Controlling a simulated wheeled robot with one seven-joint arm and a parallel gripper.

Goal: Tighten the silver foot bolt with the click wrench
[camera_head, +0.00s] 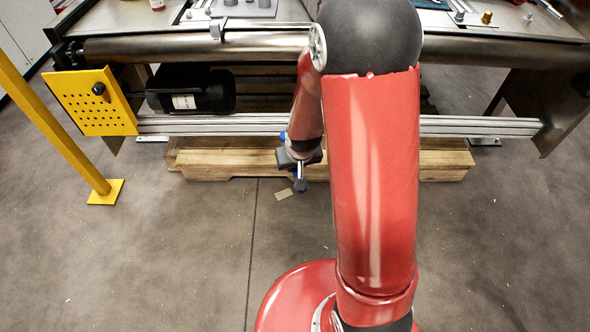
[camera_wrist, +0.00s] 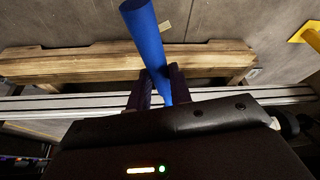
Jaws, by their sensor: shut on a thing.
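My gripper (camera_head: 299,158) hangs low in front of the conveyor frame's lower rail in the head view. In the wrist view its two dark fingers (camera_wrist: 154,86) are closed around a blue handle (camera_wrist: 144,32), which I take to be the click wrench. In the head view a short silver shaft with a dark end (camera_head: 300,184) hangs below the gripper. The foot bolt itself is too small to make out. The wrench's far end is hidden in the wrist view.
A wooden pallet (camera_head: 220,172) lies under the aluminium rail (camera_head: 225,125). A yellow post (camera_head: 62,120) with a perforated panel (camera_head: 90,110) stands at left, beside a black motor (camera_head: 200,91). A small tan piece (camera_head: 284,194) lies on the floor. The front floor is mostly clear.

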